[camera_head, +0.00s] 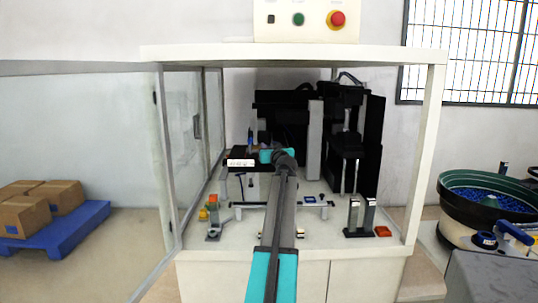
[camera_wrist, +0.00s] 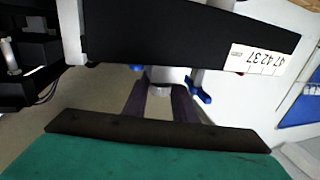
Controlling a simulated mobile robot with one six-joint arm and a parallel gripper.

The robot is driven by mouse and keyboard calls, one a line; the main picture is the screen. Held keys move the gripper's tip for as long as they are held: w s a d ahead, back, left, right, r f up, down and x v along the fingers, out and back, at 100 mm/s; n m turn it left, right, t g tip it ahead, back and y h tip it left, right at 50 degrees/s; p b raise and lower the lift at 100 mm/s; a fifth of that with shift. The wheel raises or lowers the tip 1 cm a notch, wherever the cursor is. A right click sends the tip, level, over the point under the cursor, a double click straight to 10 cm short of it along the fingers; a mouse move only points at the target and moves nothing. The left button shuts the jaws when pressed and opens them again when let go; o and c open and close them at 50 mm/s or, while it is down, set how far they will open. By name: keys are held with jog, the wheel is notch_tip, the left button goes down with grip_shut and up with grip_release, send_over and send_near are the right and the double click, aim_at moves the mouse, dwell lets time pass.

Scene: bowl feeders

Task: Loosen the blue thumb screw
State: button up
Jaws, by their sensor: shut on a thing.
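My gripper (camera_wrist: 160,90) shows in the wrist view as two dark fingers beyond a black bar and teal body. The fingertips are shut on a small pale grey part (camera_wrist: 159,76) just below a black block with a white number label (camera_wrist: 262,60). A blue piece (camera_wrist: 200,92) sits right of the fingers, and a smaller blue piece (camera_wrist: 135,67) shows to their left. I cannot tell which blue piece, if any, is the thumb screw, or whether the held part belongs to it. In the head view my arm reaches into the cabinet and hides the fingertips.
The white cabinet (camera_head: 433,150) frames the workspace, with a glass door (camera_head: 183,130) at left. Dark machinery (camera_head: 365,130) stands at the back. Two grey posts (camera_head: 361,215) and a red piece (camera_head: 382,231) stand at right. A bowl feeder (camera_head: 448,205) is outside, right.

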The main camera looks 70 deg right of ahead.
jog(key=shift+f+n+t+y+b, duration=0.25)
jog(key=shift+n+t+y+b, duration=0.35)
jog(key=shift+b, duration=1.5)
jog(key=shift+f+n+t+y+b, duration=0.2)
jog(key=shift+n+t+y+b, duration=0.4)
jog(key=shift+b, duration=1.5)
jog(key=shift+r+n+t+y+b, duration=0.1)
jog(key=shift+n+t+y+b, duration=1.55)
jog(key=shift+b, duration=0.95)
jog(key=shift+a+r+n+t+y+p, duration=0.15)
jog(key=shift+n+y+p, duration=0.15)
jog(key=shift+y+p, duration=0.3)
jog(key=shift+d+r+n+t+y+p, duration=0.15)
jog(key=shift+n+y+p, duration=0.1)
jog(key=shift+y+p, duration=0.3)
jog(key=shift+a+f+n+t+y+p, duration=0.2)
jog(key=shift+n+y+p, duration=0.3)
jog(key=shift+p, duration=0.5)
jog(key=o, duration=1)
jog(key=shift+r, duration=0.1)
jog(key=shift+o, duration=0.2)
jog(key=shift+s, duration=0.15)
jog(key=p+v, duration=0.1)
jog(key=v, duration=1.2)
jog(key=shift+s, duration=0.3)
